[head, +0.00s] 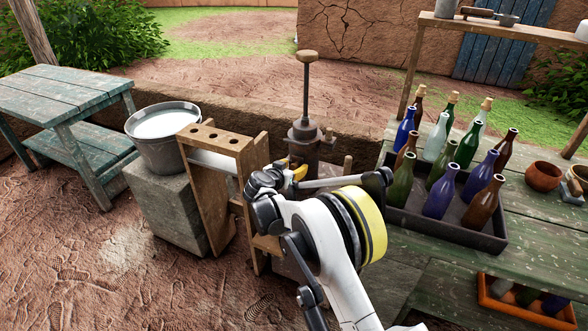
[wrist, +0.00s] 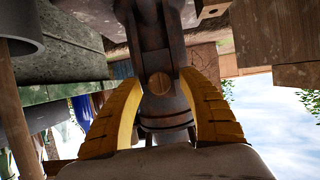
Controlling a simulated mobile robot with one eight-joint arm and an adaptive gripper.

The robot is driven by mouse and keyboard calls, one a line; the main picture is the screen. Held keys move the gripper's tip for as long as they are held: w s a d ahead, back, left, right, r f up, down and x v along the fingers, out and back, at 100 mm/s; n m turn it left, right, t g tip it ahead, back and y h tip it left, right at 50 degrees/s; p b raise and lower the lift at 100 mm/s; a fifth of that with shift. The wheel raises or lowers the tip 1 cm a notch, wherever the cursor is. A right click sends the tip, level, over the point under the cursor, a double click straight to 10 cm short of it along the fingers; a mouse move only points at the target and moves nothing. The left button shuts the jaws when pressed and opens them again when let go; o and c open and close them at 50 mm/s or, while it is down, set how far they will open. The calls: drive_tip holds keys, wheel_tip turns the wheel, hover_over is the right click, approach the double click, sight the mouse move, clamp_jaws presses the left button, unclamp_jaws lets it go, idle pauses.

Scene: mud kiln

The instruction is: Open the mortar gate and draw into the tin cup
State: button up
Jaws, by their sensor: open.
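A rusty metal dispenser (head: 304,133) with a tall rod and wooden knob stands behind my arm in the head view. Its lower part is hidden by my gripper (head: 298,173). In the wrist view, my gripper's yellow fingers (wrist: 160,85) are open. They sit on either side of a dark metal part (wrist: 155,35) with a round brown end, perhaps the gate's handle. I cannot tell whether they touch it. A grey metal mug (head: 445,9) stands on the high shelf at the top right; I cannot tell whether it is the tin cup.
A wooden rack (head: 208,136) stands left of the dispenser, beside a bucket (head: 165,155) on a stone block. A dark crate (head: 450,232) of several bottles sits on the green table (head: 540,225) at right. A low wall (head: 250,100) runs behind. Open ground lies at front left.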

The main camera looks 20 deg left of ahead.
drive_tip(key=shift+c, duration=0.4)
clamp_jaws()
wheel_tip(320, 180, down, 4)
drive_tip(key=shift+r, duration=0.1)
drive_tip(key=shift+o, duration=0.4)
unclamp_jaws()
drive_tip(key=v, duration=1.2)
